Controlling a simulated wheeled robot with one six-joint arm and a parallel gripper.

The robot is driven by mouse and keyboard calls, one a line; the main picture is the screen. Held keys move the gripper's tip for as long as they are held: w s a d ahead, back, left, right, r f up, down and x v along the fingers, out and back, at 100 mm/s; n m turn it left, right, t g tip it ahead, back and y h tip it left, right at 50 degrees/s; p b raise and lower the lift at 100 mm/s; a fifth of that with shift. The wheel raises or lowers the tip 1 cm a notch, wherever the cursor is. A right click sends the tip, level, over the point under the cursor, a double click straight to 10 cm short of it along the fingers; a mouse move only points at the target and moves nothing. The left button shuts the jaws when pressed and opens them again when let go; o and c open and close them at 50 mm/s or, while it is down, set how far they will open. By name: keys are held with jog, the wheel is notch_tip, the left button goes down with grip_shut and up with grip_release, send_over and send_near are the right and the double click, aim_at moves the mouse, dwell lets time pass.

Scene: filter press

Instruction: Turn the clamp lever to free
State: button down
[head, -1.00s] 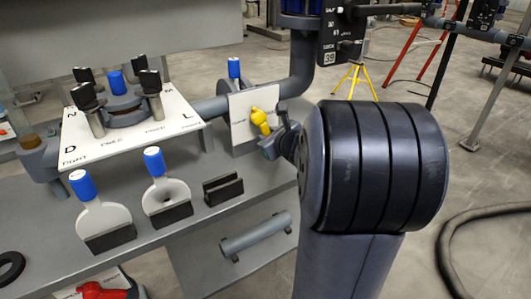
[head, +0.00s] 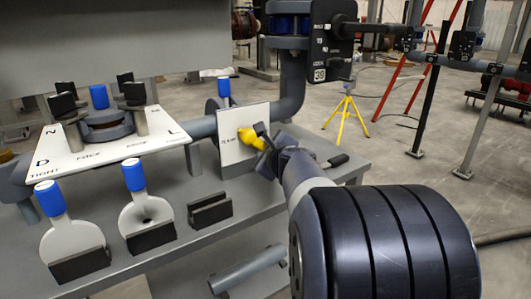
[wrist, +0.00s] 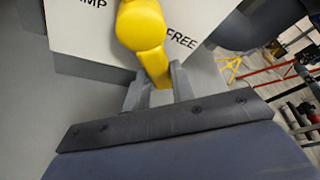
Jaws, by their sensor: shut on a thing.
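The fingers are shut on the handle's end. The plate (wrist: 85,30) shows "FREE" to the right of the hub and the end of a word, "MP", to the left. The handle points below the word "FREE".
A white plate with several black-topped clamps (head: 100,150) stands to the left. Two blue-capped paddles (head: 140,212) and a black block (head: 210,210) are on the grey bench (head: 190,255). A black lock box (head: 333,40) hangs above. A yellow tripod (head: 347,112) stands behind.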

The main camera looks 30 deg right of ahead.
jog(key=c, duration=1.2)
grip_release()
jog(key=p+v, duration=0.2)
jog(key=v, duration=0.8)
jog(key=shift+s+p, duration=0.4)
jog(key=shift+w+r, duration=0.1)
jog(key=b+x, duration=0.2)
jog(key=x, duration=0.8)
jog(key=shift+w+b, duration=0.35)
jog(key=shift+b, duration=0.05)
